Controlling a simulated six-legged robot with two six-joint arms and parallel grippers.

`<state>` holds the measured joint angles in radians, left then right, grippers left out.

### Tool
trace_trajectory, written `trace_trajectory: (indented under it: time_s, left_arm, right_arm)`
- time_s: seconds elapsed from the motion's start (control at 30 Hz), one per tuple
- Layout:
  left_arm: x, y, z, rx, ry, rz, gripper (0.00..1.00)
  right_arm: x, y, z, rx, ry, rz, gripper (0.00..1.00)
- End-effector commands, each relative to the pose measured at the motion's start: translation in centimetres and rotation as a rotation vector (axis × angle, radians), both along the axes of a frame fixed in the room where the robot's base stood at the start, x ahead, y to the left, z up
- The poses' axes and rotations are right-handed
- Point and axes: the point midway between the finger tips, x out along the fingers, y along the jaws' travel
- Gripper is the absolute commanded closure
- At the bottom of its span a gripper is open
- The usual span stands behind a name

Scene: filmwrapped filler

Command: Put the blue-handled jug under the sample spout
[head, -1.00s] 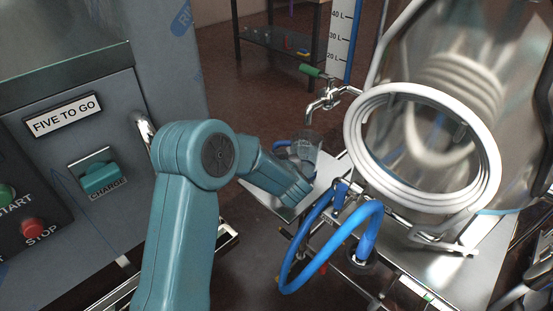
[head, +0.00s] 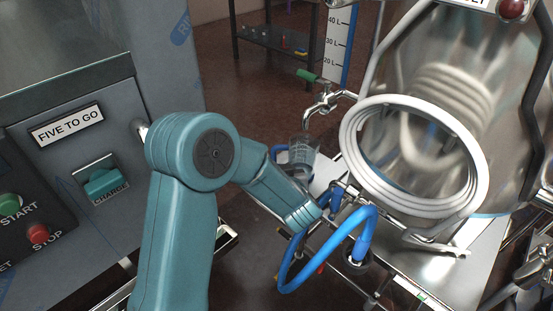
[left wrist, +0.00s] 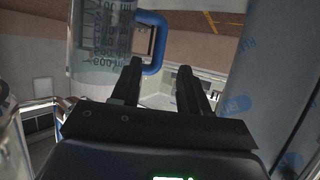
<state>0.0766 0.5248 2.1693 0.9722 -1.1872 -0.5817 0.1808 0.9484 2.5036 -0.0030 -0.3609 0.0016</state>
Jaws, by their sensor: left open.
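The clear jug (head: 303,149) with a blue handle (head: 281,153) stands on a metal shelf under or close to the sample spout (head: 308,111); the exact alignment is unclear. The spout tap has a green lever (head: 309,75). In the left wrist view the graduated jug (left wrist: 100,45) is at upper left, its blue handle (left wrist: 158,45) just beyond the finger tips. My left gripper (left wrist: 160,78) is open, with nothing visible between its fingers. My right gripper is not in view.
A steel vessel with a coiled white hose (head: 352,150) stands right of the jug. A blue hose (head: 362,240) loops in front of the shelf. A grey control cabinet (head: 100,130) is at left, and a ruled level scale (head: 338,45) stands behind the spout.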

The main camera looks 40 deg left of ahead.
Motion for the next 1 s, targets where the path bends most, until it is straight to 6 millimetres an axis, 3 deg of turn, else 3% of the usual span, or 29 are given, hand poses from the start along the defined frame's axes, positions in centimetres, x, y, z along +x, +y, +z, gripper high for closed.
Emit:
trace_trajectory:
  time_s: [0.23, 1.0]
  left_arm:
    - [-1.9, -2.4, 1.3, 0.000, 0.000, -0.001, 0.55]
    - [-2.1, -2.7, 1.3, 0.001, 0.000, 0.001, 0.55]
  right_arm:
    - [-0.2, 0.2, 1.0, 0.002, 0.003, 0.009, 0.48]
    - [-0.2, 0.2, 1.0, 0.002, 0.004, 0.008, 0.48]
